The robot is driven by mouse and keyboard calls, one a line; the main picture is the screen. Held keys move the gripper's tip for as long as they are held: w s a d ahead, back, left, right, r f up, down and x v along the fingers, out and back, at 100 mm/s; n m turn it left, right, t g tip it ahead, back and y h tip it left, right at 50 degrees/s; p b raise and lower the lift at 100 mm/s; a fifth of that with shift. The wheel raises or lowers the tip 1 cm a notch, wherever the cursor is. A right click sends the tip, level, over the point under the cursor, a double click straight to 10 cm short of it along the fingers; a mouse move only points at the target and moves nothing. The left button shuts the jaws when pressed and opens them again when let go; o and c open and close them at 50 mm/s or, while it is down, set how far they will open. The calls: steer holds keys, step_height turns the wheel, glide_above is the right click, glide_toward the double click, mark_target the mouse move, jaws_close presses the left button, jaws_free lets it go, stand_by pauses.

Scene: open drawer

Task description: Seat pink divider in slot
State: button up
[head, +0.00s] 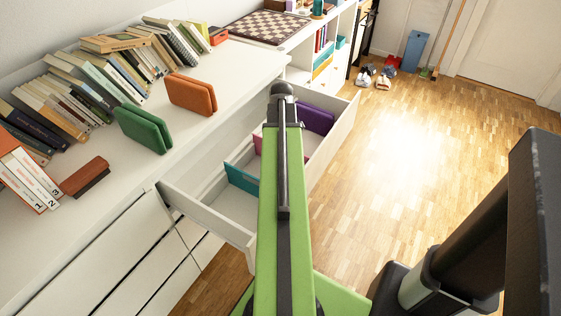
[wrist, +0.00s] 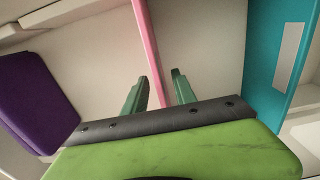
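The pink divider (head: 257,144) stands in the open white drawer (head: 205,205), mostly hidden behind my arm in the head view. In the wrist view the pink divider (wrist: 151,45) runs down between the two green fingers of my gripper (wrist: 160,88). The fingers are apart, with a gap showing between the divider and the right finger; contact on the left cannot be told. My gripper is hidden in the head view. The slot and the divider's lower edge are hidden, so I cannot tell whether it is seated.
A teal divider (head: 242,181) and a purple item (head: 316,118) are in the drawer, on either side of the pink one. The cabinet top (head: 225,75) holds books, a green case (head: 143,130) and an orange case (head: 192,93).

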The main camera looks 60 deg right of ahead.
step_height(320, 180, down, 4)
steer(key=b, duration=0.3)
steer(key=shift+f, duration=0.1)
steer(key=shift+r, duration=0.2)
jaws_close()
stand_by(0.9)
